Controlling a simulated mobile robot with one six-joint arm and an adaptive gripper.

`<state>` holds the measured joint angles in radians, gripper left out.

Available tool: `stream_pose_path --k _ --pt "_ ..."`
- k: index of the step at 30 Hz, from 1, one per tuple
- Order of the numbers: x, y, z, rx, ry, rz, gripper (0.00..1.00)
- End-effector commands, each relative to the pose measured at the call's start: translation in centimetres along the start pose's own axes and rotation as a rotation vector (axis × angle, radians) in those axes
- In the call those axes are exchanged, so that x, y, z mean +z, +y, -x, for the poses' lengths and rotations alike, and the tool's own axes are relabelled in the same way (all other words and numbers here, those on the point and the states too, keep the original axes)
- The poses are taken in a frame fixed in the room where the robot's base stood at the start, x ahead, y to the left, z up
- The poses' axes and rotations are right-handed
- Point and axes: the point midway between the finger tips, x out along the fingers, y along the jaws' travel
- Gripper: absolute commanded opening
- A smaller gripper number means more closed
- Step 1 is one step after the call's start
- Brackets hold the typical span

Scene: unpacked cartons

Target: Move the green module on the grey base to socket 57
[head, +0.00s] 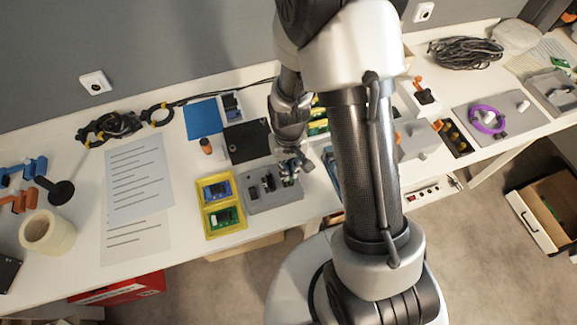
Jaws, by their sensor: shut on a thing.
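The grey base (262,201) lies on the white table near its front edge, with small dark parts (267,182) standing on it. My gripper (291,178) points down over the right end of this base. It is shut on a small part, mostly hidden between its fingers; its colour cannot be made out. I cannot tell whether that part touches the base. No green module shows clearly on the base, and no socket number can be read.
Left of the base is a yellow tray (240,203) with blue and green boards. A black plate (247,141) lies behind. Green and yellow parts (317,128) show partly behind my arm. Printed sheets (138,180) and a tape roll (47,232) lie farther left.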

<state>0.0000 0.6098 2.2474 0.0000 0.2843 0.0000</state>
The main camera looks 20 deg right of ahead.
Motion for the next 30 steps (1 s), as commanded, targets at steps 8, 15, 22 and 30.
stream_pose_path --k 8,15,22,30 --pt "0.01 0.0 -0.04 0.0 0.0 0.0 0.0" --pt "0.01 0.0 -0.43 0.0 0.0 0.0 0.0" --pt "0.01 0.0 -0.51 0.0 0.0 0.0 0.0" --pt "0.01 0.0 -0.5 0.0 0.0 0.0 0.21"
